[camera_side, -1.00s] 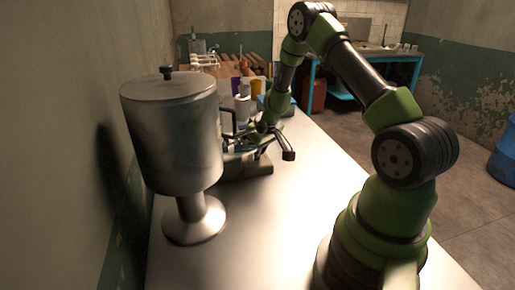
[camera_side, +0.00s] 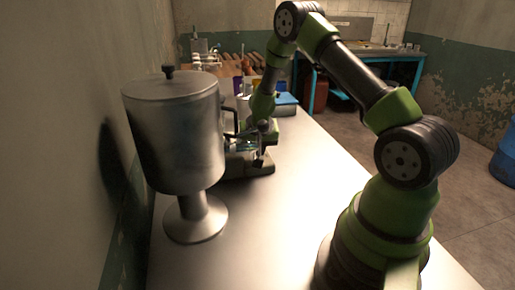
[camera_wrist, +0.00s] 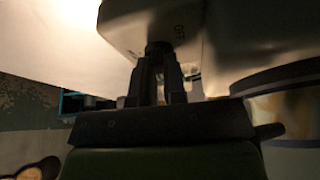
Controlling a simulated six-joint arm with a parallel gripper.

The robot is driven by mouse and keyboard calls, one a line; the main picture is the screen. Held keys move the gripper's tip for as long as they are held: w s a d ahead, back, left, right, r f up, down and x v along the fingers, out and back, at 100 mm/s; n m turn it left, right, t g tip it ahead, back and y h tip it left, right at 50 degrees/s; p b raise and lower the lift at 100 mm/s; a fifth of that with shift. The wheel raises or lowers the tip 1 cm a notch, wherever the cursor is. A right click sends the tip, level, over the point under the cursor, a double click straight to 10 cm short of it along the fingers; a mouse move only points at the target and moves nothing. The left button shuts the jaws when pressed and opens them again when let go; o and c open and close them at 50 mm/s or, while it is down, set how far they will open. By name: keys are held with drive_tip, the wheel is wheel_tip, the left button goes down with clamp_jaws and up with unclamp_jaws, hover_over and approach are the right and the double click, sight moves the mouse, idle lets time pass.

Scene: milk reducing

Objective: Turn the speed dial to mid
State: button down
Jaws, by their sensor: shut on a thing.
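The speed dial (camera_wrist: 158,47) is a small dark knob on the face of a pale machine (camera_wrist: 135,22). Faint lettering, seemingly "OFF", is printed on that face beside it. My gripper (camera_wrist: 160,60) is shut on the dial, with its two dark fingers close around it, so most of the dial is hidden. In the side view my gripper (camera_side: 257,148) is at the machine's base (camera_side: 250,169), behind the large metal vessel. The dial cannot be made out there, and its setting cannot be read.
A large lidded metal vessel on a round foot (camera_side: 175,135) stands on the table at left, near the machine. A blue-lidded box (camera_side: 285,104) and other items stand farther back. The table's (camera_side: 290,190) middle and front are clear.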

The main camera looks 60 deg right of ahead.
idle(0.4)
drive_tip(key=c, duration=1.2)
unclamp_jaws()
drive_tip(key=shift+r, duration=0.1)
drive_tip(key=shift+r, duration=4.95)
